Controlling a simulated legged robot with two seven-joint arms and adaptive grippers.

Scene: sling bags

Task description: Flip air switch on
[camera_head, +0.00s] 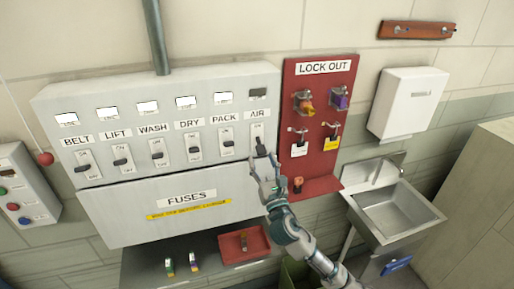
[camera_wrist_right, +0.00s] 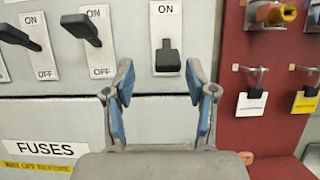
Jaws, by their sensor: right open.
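The air switch (camera_head: 260,145) is the rightmost in the row on the grey panel (camera_head: 200,170), under the label AIR. In the right wrist view the air switch (camera_wrist_right: 168,58) has its black lever hanging low, toward the bottom of its plate, with ON printed above; its OFF label is not seen. The small window (camera_head: 258,93) above it is dark, while the others are white. My right gripper (camera_head: 265,168) is open and empty just below the air switch. In the right wrist view its fingers (camera_wrist_right: 159,78) stand apart below the lever, with no clear contact. My left gripper is not in view.
The pack switch (camera_wrist_right: 82,28) is left of the air switch. The red lock out board (camera_head: 320,120) with hanging locks and tags is close on the right. Below are the fuses cover (camera_head: 120,215), a shelf with a red tray (camera_head: 262,243), and a sink (camera_head: 405,215).

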